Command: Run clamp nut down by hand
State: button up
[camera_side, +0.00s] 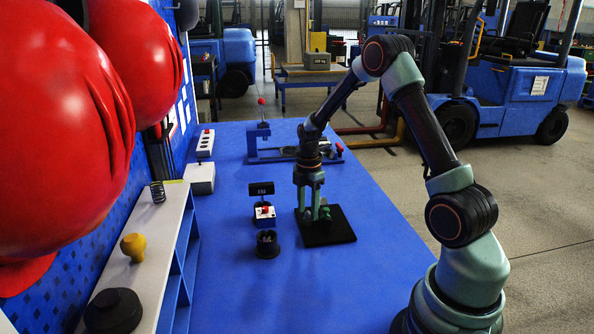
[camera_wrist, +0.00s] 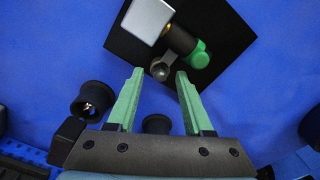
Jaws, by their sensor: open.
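A black square plate (camera_side: 340,231) lies on the blue table below my gripper (camera_side: 313,213), and fills the top of the wrist view (camera_wrist: 225,30). On it are a silver block (camera_wrist: 147,18), a dark cylinder (camera_wrist: 181,40), a green rounded knob (camera_wrist: 200,55) and a small grey round-ended piece (camera_wrist: 161,69). I cannot tell for sure which is the clamp nut. In the wrist view my gripper (camera_wrist: 160,77) is open, its green fingers apart. The grey piece shows just beyond the gap between the fingertips, and the green knob is beyond the right finger. Contact cannot be made out.
A black cup (camera_side: 267,244), a small red-buttoned box (camera_side: 265,215) and a dark display (camera_side: 261,189) stand left of the plate. A blue fixture (camera_side: 275,153) is behind. A shelf (camera_side: 145,270) with a yellow knob (camera_side: 133,246) lines the left. The front table is clear.

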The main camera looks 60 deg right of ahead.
jog(key=shift+f, duration=0.1)
grip_shut()
